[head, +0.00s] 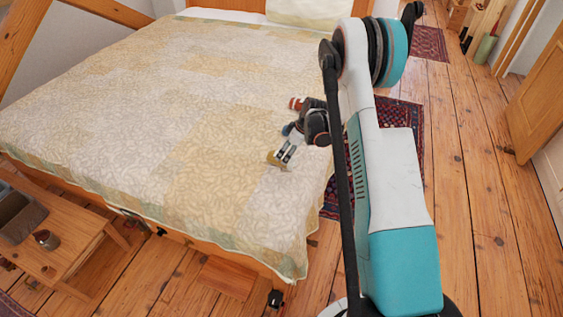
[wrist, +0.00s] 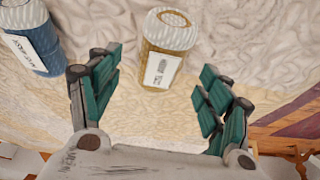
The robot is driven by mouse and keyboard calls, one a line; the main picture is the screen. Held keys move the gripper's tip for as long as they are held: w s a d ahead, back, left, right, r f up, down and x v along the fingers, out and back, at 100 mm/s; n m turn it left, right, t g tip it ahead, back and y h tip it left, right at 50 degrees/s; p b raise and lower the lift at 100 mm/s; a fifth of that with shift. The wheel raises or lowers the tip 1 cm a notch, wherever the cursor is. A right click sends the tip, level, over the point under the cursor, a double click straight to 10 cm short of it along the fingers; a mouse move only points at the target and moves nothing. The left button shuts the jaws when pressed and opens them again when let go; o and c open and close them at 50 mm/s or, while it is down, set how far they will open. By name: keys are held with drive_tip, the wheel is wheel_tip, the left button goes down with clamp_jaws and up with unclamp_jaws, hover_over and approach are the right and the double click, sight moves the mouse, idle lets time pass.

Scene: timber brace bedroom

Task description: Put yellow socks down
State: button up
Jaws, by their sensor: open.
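The yellow socks, a rolled bundle with a white label (wrist: 168,48), lie on the bed's quilt just beyond my fingertips in the wrist view. In the head view the yellow socks (head: 273,157) show as a small yellowish patch at my fingertips, partly hidden by them. My gripper (wrist: 160,80) is open, with teal finger pads spread apart and nothing held between them. In the head view my gripper (head: 284,152) is low over the right part of the bed (head: 130,100).
A blue sock roll (wrist: 32,40) lies to the left in the wrist view. A red roll (head: 297,103) is farther back on the bed. The bed's right edge is close, with a patterned rug (head: 403,125) below. A wooden bench (head: 85,225) stands front left.

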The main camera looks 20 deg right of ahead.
sight(283, 157)
drive_tip(key=b+x, duration=0.2)
drive_tip(key=x, duration=0.3)
drive_tip(key=shift+r, duration=0.1)
drive_tip(key=c, duration=1.2)
drive_tip(key=shift+r, duration=0.1)
drive_tip(key=shift+c, duration=0.2)
